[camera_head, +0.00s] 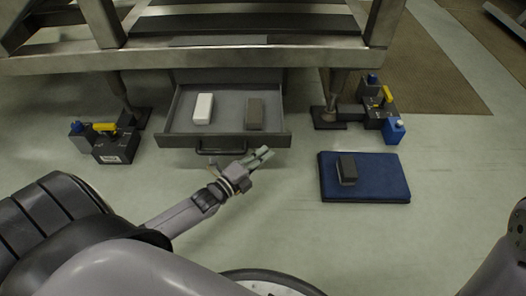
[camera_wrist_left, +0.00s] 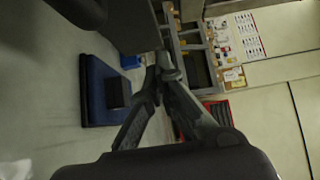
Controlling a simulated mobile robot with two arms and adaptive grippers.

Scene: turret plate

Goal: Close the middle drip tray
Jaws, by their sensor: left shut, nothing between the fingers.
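The middle drip tray (camera_head: 183,127) is a dark grey drawer pulled out from under the metal frame. A white block and a brown-grey block lie in it. Its handle (camera_head: 221,150) is a dark bar on the front panel. My left gripper (camera_head: 266,153) is just in front of the tray's front panel, to the right of the handle. It is shut and empty; whether it touches the panel cannot be told. In the left wrist view the shut fingers (camera_wrist_left: 160,72) show beside a dark surface. My right gripper is not in view.
A blue mat (camera_head: 385,185) with a dark block (camera_head: 347,168) lies on the floor at the right. Dark devices with yellow and blue parts stand at the left (camera_head: 112,148) and right (camera_head: 380,113) frame feet.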

